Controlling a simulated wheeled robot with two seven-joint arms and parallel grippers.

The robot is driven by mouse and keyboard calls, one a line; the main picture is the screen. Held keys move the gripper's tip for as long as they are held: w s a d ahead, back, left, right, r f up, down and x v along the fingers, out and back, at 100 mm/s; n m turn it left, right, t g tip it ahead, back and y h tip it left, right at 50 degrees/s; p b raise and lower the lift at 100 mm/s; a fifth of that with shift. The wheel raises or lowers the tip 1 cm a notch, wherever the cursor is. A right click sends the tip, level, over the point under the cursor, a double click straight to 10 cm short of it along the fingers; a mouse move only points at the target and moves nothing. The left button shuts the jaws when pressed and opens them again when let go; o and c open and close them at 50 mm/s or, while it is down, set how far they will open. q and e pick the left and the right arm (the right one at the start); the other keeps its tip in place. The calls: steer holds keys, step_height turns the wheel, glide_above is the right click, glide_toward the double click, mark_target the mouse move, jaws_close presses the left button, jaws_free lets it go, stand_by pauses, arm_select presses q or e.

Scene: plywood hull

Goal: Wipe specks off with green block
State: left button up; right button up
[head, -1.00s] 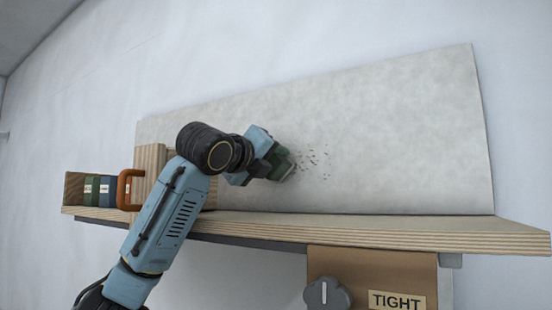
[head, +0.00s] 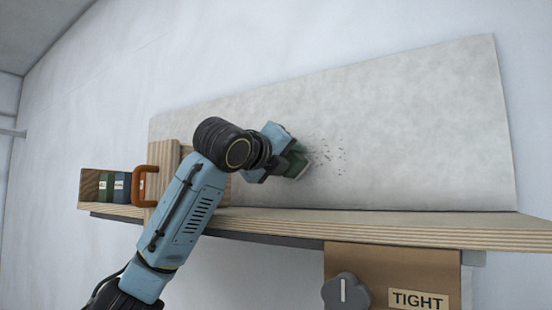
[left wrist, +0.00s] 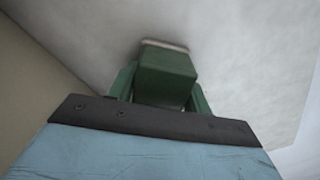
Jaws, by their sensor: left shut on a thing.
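My left gripper (head: 280,157) is shut on the green block (left wrist: 165,75), which also shows in the head view (head: 298,163). The block's pale pad faces the light grey panel (head: 420,120) and is at or very close to its surface; exact contact is hard to tell. A cluster of dark specks (head: 332,152) lies on the panel just to the right of the block. The gripper hides the panel behind it. My right gripper is not in view.
A plywood shelf (head: 400,228) runs below the panel. At its left end stand a wooden holder with coloured blocks (head: 113,186) and an orange handle (head: 146,188). Below are a grey knob (head: 345,293) and a TIGHT label (head: 418,300). The panel's right side is clear.

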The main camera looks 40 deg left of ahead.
mark_target(308, 160)
arm_select(q)
steer(key=shift+w+d+f, duration=0.1)
steer(key=shift+w+d, duration=0.05)
steer(key=shift+d, duration=0.8)
steer(key=shift+w+d+f, duration=0.1)
steer(key=shift+w+d, duration=0.05)
steer(key=shift+d, duration=0.8)
steer(key=shift+d+r, duration=0.15)
steer(key=shift+d, duration=3.2)
steer(key=shift+w+a+r, duration=0.1)
steer(key=shift+w+a, duration=0.1)
steer(key=shift+a, duration=2.15)
steer(key=shift+s+a+f, duration=0.1)
steer(key=shift+s+a, duration=0.1)
steer(key=shift+a, duration=1.4)
steer(key=shift+s+a+f, duration=0.1)
steer(key=shift+s+a, duration=0.1)
steer(key=shift+a, duration=1.35)
steer(key=shift+s+a, duration=0.2)
steer(key=shift+a, duration=1.4)
steer(key=shift+s, duration=0.1)
